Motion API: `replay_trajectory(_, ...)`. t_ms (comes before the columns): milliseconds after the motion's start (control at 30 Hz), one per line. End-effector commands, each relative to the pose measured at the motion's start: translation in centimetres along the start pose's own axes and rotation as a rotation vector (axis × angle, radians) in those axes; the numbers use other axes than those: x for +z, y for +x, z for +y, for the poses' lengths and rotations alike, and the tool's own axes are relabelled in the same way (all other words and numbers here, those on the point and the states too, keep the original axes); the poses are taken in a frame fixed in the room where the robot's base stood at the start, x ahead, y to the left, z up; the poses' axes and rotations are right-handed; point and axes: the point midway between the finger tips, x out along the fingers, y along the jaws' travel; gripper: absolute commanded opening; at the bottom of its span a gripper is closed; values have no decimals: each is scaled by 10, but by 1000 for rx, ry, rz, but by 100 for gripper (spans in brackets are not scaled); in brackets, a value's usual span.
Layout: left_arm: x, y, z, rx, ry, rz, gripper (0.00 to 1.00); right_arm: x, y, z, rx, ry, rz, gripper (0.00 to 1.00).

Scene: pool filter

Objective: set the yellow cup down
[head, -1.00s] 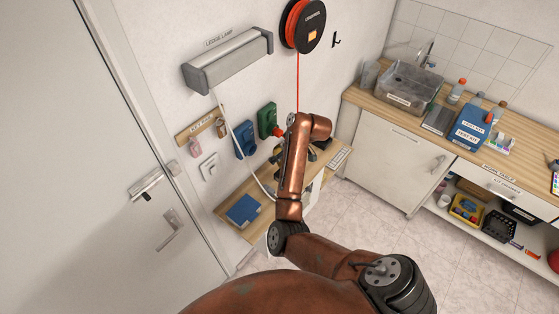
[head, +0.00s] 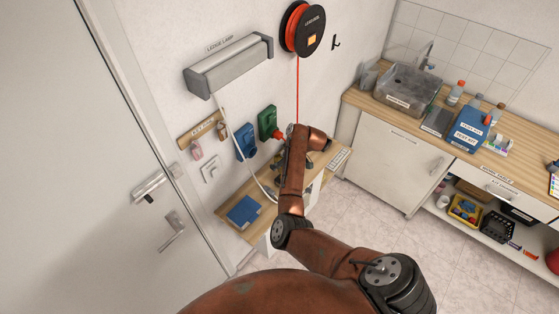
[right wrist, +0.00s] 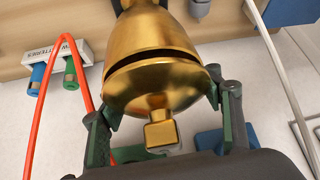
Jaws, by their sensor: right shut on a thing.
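A shiny gold, bell-shaped thing (right wrist: 155,65) fills the upper middle of the right wrist view, with a dark slit across it and a small square knob at its lower end. I cannot tell for sure that it is the yellow cup; no other yellow cup is plain to see. My right gripper (right wrist: 165,125) has its green-padded fingers on either side of the thing's lower rim and is shut on it. In the head view my right arm hides the gripper and most of what it holds, above the small wooden ledge (head: 234,211). My left gripper is out of view.
A blue flat object (head: 243,212) lies on the ledge's front left. A red cord (head: 298,90) hangs from the wall reel, and a pale cable (head: 232,128) hangs from the lamp (head: 230,68). A labelled battery holder (right wrist: 65,55) shows beside the gold thing. The counter (head: 520,165) stands right.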

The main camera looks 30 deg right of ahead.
Motion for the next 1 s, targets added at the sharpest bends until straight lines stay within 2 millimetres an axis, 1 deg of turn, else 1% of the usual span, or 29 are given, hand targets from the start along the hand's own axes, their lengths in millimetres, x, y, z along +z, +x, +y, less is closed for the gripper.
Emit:
replay_trajectory(133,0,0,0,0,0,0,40,0,1,1,1,-1,1,0)
replay_trajectory(167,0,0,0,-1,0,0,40,2,2,0,-1,0,-1,56)
replay_trajectory(200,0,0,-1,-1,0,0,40,2,2,0,-1,0,0,58)
replay_trajectory(467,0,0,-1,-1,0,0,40,1,2,0,-1,0,0,76)
replay_trajectory(800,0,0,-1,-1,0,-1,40,-1,-1,0,0,0,1,77)
replay_trajectory(867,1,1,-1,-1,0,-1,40,0,-6,1,2,0,1,77)
replay_trajectory(967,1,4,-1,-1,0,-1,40,1,-19,1,3,0,1,77)
replay_trajectory(1000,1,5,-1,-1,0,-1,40,1,-27,1,4,-1,0,77)
